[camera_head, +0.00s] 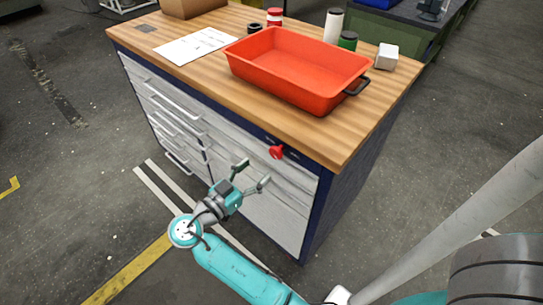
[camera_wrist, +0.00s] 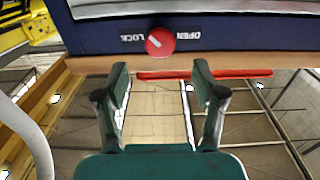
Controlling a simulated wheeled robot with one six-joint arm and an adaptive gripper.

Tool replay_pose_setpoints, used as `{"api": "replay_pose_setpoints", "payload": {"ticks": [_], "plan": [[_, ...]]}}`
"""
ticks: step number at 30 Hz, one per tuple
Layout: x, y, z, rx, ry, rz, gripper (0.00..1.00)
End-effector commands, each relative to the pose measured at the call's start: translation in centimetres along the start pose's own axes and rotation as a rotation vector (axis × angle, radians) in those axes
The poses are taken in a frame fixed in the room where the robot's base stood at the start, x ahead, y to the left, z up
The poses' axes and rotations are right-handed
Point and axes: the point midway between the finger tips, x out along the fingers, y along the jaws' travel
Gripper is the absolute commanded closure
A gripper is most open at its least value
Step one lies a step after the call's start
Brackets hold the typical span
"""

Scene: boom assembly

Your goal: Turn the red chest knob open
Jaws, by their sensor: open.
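The red knob (camera_head: 276,152) sits on the dark blue strip under the worktop of the chest (camera_head: 250,195), near its right front corner. In the wrist view the knob (camera_wrist: 160,42) is round, with a short slanted white mark. The inverted word LOCK (camera_wrist: 132,38) is left of it and the inverted word OPEN (camera_wrist: 188,36) is right of it. My gripper (camera_head: 252,174) is open and empty in front of the chest, a little below and left of the knob. In the wrist view its fingertips (camera_wrist: 162,72) are spread on either side of the knob's line, apart from it.
A red tray (camera_head: 300,68) with a dark handle stands on the wooden worktop above the knob. Paper (camera_head: 195,46), a white box (camera_head: 386,56) and several small containers are also on top. Grey drawers with bar handles fill the front left. The floor in front is open.

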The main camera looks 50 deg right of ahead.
Motion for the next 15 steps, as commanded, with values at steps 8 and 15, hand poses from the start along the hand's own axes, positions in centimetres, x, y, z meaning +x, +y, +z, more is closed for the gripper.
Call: {"api": "replay_pose_setpoints", "payload": {"ticks": [8, 15], "plan": [[5.0, 0.1, 0.1, -0.002, 0.0, 0.003, 0.31], [7.4, 0.0, 0.1, -0.002, 0.0, 0.0, 0.31]]}}
